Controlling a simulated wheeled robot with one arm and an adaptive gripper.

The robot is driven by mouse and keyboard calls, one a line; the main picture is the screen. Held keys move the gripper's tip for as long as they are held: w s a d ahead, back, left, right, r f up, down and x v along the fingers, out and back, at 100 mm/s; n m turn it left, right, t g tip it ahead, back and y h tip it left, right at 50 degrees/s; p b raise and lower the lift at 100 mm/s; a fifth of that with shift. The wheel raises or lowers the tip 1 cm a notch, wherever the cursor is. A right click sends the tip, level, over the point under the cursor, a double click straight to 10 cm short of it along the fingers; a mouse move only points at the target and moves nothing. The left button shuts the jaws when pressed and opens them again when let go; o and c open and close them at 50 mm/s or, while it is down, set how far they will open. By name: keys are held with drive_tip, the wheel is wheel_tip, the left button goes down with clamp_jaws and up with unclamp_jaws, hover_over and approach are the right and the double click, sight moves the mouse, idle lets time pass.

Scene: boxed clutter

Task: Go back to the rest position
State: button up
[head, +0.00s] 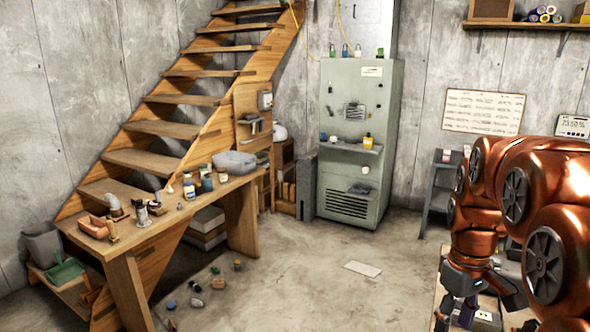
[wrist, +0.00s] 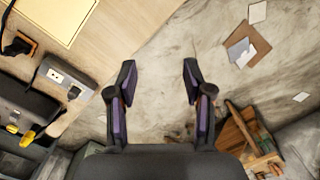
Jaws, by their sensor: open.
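My gripper (wrist: 156,95) is open in the wrist view, its two dark fingers with purple pads spread wide. Nothing is between them, and bare concrete floor shows below. In the head view my gripper (head: 470,312) hangs at the lower right, under my orange arm, and its fingertips are partly cut off by the frame's lower edge.
A wooden workbench (head: 160,222) with jars and tools stands under the stairs at left. Small objects lie on the floor beside it. A grey-green cabinet (head: 346,190) stands at the back. A power outlet box (wrist: 68,80) lies left of my gripper. Middle floor is mostly clear.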

drive_tip(key=s+a+f+m, duration=0.1)
drive_tip(key=s+a, duration=0.2)
drive_tip(key=s, duration=0.4)
drive_tip(key=s+a+f+m+p, duration=0.1)
drive_tip(key=s+a+f, duration=0.1)
drive_tip(key=s+a, duration=0.2)
drive_tip(key=s+a+f+m, duration=0.1)
drive_tip(key=s+a, duration=0.3)
drive_tip(key=s, duration=0.7)
drive_tip(key=shift+f+m+g+p, duration=0.25)
drive_tip(key=shift+m+g+p, duration=0.05)
drive_tip(key=shift+m+p, duration=0.1)
